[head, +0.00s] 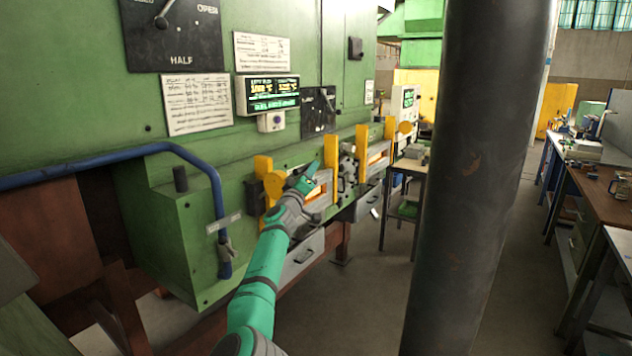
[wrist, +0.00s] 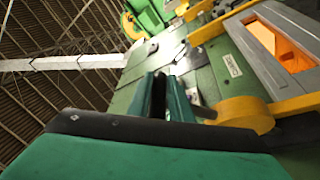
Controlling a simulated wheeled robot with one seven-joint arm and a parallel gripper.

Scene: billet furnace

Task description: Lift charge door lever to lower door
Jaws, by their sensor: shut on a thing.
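My gripper (head: 311,172) reaches up at the front of the green furnace, by the left yellow-framed door. In the wrist view its two teal fingers with dark pads (wrist: 162,97) are close together. A short grey lever rod (wrist: 205,112) runs from a round yellow hub (wrist: 245,113) to behind the right finger; its gripped end is hidden. The hub also shows in the head view (head: 274,184), just left of my wrist. The grey charge door (wrist: 254,52) has an orange-glowing opening (wrist: 282,42) and sits between yellow guides. My arm partly covers this door in the head view.
A blue pipe rail (head: 130,152) bends down left of my arm. A thick dark column (head: 475,180) stands close on the right. A second yellow-framed door (head: 378,158) and a small side table (head: 408,168) lie beyond my gripper. Workbenches (head: 600,185) line the far right.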

